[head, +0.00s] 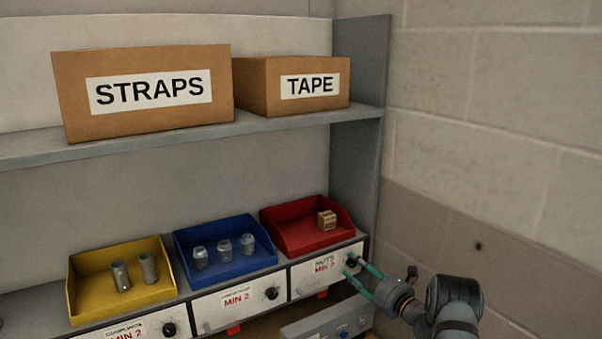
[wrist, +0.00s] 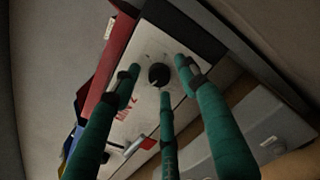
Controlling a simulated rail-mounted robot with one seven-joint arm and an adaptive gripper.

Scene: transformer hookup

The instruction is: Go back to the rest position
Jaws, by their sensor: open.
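My gripper (head: 352,268) is at the lower right in the head view, in front of the white panel (head: 308,276) under the red bin. Its green fingers are spread and hold nothing. In the wrist view the fingers of my gripper (wrist: 158,78) stand apart around a black knob (wrist: 158,75) on that panel. I cannot tell whether any finger touches the knob or the panel. In the head view the knob is mostly hidden behind the fingers.
A red bin (head: 283,241) holds a small brown box (head: 327,220). A blue bin (head: 199,275) and a yellow bin (head: 92,301) hold metal parts. Cartons stand on the shelf (head: 290,124) above. A grey unit (head: 325,323) sits below the panel. A block wall (head: 500,180) closes the right side.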

